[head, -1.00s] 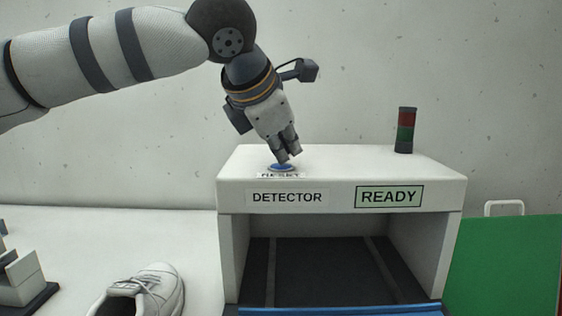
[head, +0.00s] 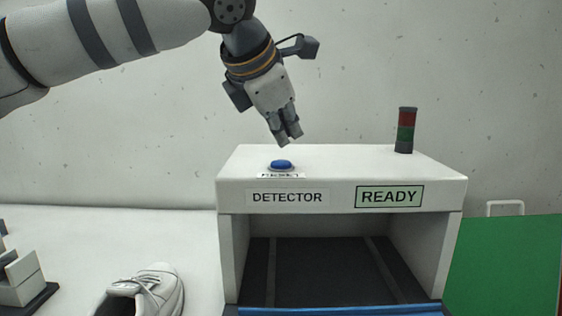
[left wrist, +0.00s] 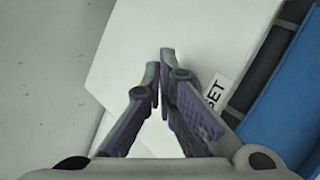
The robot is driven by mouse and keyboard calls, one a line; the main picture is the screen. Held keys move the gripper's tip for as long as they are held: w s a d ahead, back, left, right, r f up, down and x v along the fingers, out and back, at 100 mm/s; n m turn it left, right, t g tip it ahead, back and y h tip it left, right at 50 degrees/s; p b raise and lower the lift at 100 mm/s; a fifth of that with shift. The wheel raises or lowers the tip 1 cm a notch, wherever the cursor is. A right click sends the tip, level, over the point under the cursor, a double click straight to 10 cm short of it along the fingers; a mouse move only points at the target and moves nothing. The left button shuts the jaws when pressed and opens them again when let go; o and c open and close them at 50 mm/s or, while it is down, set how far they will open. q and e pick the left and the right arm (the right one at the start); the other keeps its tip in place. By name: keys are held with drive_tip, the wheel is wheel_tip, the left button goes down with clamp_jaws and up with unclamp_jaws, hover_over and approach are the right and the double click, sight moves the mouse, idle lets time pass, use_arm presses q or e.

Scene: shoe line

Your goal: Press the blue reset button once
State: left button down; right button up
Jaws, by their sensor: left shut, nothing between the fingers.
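The blue reset button (head: 281,164) sits on top of the white detector housing (head: 340,160), behind a small RESET label (head: 281,175). My left gripper (head: 287,139) is shut and empty. It hangs above the button, clear of it, with its fingertips pointing down. In the left wrist view the shut fingers (left wrist: 160,75) are over the white top, and part of the RESET label (left wrist: 217,92) shows beside them. The button is hidden in that view. My right gripper is not in view.
A signal tower (head: 405,130) with red and green segments stands on the housing's right. The front sign (head: 389,196) reads READY. A white shoe (head: 146,290) lies at lower left, a green panel (head: 507,265) stands at right.

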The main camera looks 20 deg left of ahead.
sight(285, 163)
use_arm(q)
drive_tip(key=shift+r, duration=2)
